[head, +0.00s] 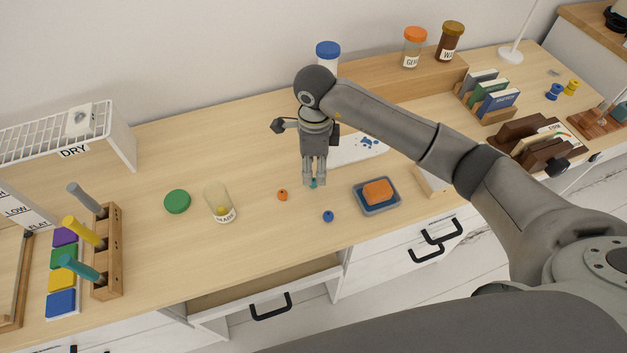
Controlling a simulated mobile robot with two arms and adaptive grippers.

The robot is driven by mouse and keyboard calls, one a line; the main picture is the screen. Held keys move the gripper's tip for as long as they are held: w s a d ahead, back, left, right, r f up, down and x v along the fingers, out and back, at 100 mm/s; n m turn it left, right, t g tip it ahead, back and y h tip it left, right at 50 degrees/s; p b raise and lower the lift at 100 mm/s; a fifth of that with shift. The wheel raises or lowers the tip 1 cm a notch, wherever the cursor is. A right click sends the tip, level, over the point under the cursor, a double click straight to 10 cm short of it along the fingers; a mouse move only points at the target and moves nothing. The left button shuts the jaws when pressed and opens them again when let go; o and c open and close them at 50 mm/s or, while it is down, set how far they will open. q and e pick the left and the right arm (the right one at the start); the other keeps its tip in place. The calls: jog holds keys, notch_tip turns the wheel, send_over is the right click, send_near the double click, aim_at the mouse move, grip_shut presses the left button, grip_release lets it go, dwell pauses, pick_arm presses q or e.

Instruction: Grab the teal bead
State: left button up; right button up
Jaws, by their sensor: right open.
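The teal bead (313,183) sits on the desk, partly hidden by the fingertips of my right gripper (314,180). The gripper points down over the bead with its jaws open, one finger on each side as far as I can see. Whether the fingers touch the bead I cannot tell. An orange bead (282,195) lies to the left and a blue bead (328,216) lies nearer the front edge. My left gripper is not in view.
A jar (219,204) with a yellow bead inside and a green lid (177,201) stand to the left. A blue tray (366,207) with an orange sponge (378,192) is to the right. A drawer (265,290) below is open. A white palette (358,149) lies behind the gripper.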

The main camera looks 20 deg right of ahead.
aim_at(314, 180)
jog(key=shift+a+f+p, duration=0.1)
jog(key=shift+f+p, duration=0.45)
jog(key=shift+f, duration=2.1)
jog(key=c, duration=0.9)
